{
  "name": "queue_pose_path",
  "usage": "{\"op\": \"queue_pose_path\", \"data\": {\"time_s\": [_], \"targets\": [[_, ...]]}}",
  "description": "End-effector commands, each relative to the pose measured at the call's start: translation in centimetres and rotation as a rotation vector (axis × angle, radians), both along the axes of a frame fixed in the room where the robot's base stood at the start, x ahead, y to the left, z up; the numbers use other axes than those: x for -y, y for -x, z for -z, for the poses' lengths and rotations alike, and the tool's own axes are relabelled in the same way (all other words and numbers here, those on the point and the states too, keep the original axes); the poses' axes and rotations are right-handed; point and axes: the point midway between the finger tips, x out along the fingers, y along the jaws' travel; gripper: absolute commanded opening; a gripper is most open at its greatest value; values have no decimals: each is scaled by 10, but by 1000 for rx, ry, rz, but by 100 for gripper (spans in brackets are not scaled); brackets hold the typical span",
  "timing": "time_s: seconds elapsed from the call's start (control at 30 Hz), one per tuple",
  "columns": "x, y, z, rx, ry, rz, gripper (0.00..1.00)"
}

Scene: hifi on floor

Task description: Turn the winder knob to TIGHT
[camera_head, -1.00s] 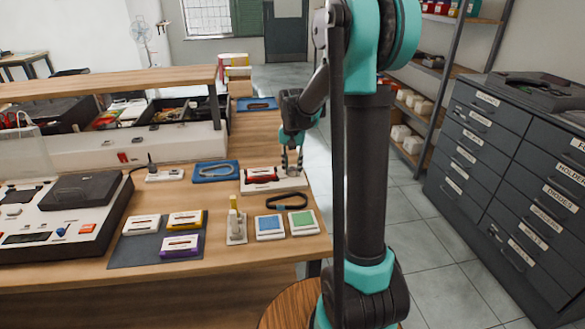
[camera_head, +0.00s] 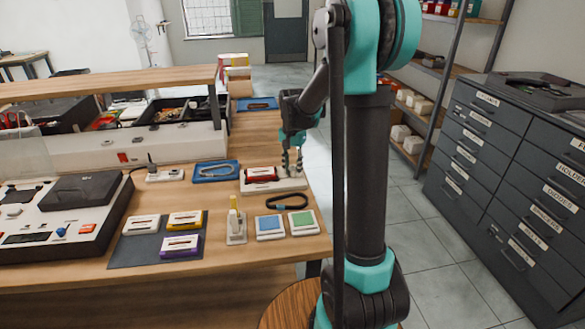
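The winder (camera_head: 256,187) appears to be the pale, flat device with a red cassette-like block (camera_head: 261,174) on it, near the table's right edge. My gripper (camera_head: 292,171) points down at the right end of this device. Its two dark fingers show a narrow gap between them. The knob and any TIGHT marking are too small or hidden behind the fingers to make out. I cannot tell whether the fingertips touch anything.
A black loop (camera_head: 286,203) lies just in front of the device. A blue tray (camera_head: 215,172) is to its left. Blue (camera_head: 269,227) and green (camera_head: 304,222) pads and a small upright stand (camera_head: 236,228) are nearer. A raised shelf (camera_head: 110,82) runs along the back left.

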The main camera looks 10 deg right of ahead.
Motion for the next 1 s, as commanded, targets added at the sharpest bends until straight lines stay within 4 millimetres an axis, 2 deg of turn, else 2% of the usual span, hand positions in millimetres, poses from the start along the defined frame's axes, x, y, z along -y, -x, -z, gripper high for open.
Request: {"op": "queue_pose_path", "data": {"time_s": [0.03,0.17,0.43,0.57,0.67,1.0], "targets": [[0,-1,0,1,1,0,36],[0,0,0,0,0,0,51],[0,0,0,0,0,0,51],[0,0,-8,0,0,-1,51],[0,0,-21,0,0,0,51],[0,0,-87,0,0,0,51]]}}
